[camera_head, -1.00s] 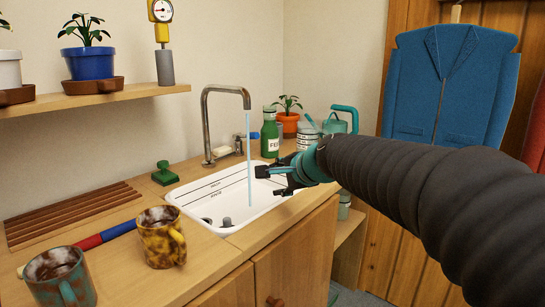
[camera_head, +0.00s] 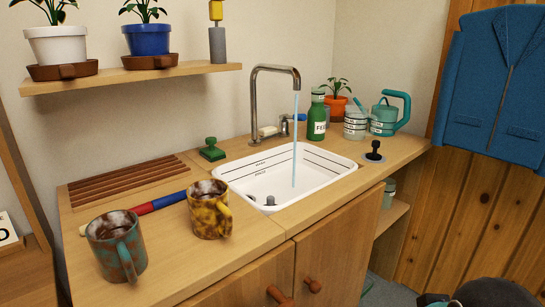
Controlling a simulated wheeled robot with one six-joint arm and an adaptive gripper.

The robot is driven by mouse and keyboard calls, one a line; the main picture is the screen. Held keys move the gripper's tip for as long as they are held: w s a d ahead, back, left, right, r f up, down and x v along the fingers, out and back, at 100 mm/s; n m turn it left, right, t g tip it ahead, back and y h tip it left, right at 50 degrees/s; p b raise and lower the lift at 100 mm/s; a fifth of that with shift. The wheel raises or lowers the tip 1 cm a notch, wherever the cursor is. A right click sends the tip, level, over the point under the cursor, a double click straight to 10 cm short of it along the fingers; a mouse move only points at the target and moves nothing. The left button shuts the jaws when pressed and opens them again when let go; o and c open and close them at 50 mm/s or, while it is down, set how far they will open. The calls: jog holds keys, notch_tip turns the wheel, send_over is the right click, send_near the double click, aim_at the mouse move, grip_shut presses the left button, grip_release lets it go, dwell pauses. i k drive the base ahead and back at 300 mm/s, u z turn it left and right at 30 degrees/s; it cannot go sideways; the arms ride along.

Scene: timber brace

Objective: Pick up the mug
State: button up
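Two mugs stand upright on the wooden counter at the left. One is a mottled yellow and brown mug (camera_head: 209,209), its handle facing right. The other is a teal and brown mug (camera_head: 116,246), nearer to me and further left, its handle facing front right. Both look dirty inside. My gripper (camera_head: 436,301) shows only in part at the bottom edge on the right, low in front of the cupboards. It is well apart from both mugs. Its fingers are mostly cut off, so its opening cannot be judged.
Water runs from the tap (camera_head: 274,104) into the white sink (camera_head: 335,169), right of the mugs. A red and blue rod (camera_head: 158,204) lies behind them, near a slatted drying rack (camera_head: 128,180). A black plunger-like item (camera_head: 374,152) stands right of the sink.

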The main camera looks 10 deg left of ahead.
aim_at(123, 254)
jog(key=u, duration=2.1)
jog(key=k, duration=0.1)
jog(key=z, duration=0.2)
